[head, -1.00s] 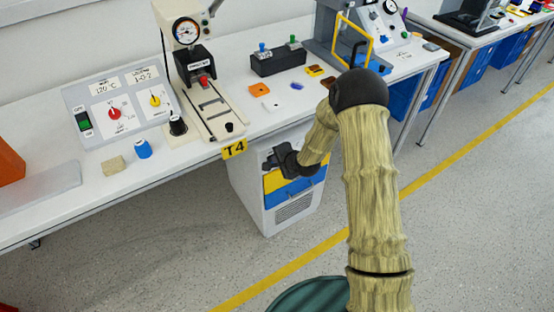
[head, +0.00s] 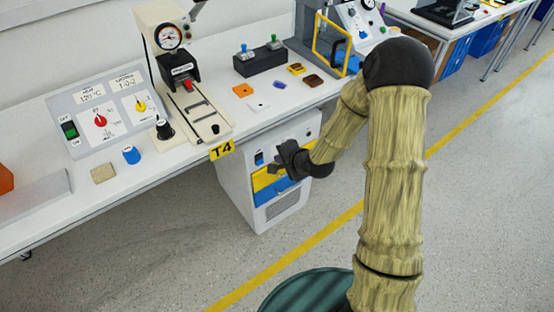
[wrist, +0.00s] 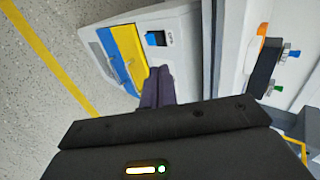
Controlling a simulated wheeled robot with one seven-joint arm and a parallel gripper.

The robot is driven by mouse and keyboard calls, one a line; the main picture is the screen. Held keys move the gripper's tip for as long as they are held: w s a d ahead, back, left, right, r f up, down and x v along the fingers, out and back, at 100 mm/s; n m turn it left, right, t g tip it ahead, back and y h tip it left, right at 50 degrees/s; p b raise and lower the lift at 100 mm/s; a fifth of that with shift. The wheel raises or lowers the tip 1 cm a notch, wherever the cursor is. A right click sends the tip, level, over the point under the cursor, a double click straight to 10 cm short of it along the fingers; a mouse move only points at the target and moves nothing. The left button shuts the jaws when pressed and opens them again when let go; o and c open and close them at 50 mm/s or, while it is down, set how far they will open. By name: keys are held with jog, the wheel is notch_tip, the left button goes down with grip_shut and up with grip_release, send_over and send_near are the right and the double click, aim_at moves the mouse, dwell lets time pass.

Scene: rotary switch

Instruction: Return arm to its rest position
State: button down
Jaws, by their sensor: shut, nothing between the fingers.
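My gripper (head: 277,162) is shut and empty at the end of my bent arm, in front of the bench's edge and apart from it. In the head view it covers part of a white cabinet (head: 236,188) with yellow and blue panels under the bench. In the wrist view its closed fingers (wrist: 158,86) point toward that cabinet (wrist: 180,35). The control panel with a red rotary knob (head: 100,120) and a yellow knob (head: 141,106) stands on the bench at left, away from my gripper.
The white bench (head: 140,178) carries a press (head: 175,70), a black switch box (head: 262,60), a blue knob (head: 131,155) and small coloured pieces. A yellow "T4" tag (head: 221,149) hangs at its edge. The grey floor (head: 130,260) in front is clear, with a yellow line.

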jog(key=shift+s, duration=0.1)
dwell(0.4)
jog(key=s+d+r+n+g+h, duration=0.3)
jog(key=s+d+r+n, duration=0.3)
jog(key=s, duration=0.5)
jog(key=s+d+r+n+g+h, duration=0.25)
jog(key=s+d+r+n, duration=0.35)
jog(key=s, duration=0.4)
jog(key=w+p+v, duration=0.2)
jog(key=p+v, duration=0.7)
jog(key=w+r+p+v, duration=0.1)
jog(key=w+p+v, duration=0.1)
jog(key=p+v, duration=0.7)
jog(key=shift+w+a+r+m, duration=0.2)
jog(key=shift+a+m, duration=0.1)
jog(key=shift+a, duration=0.1)
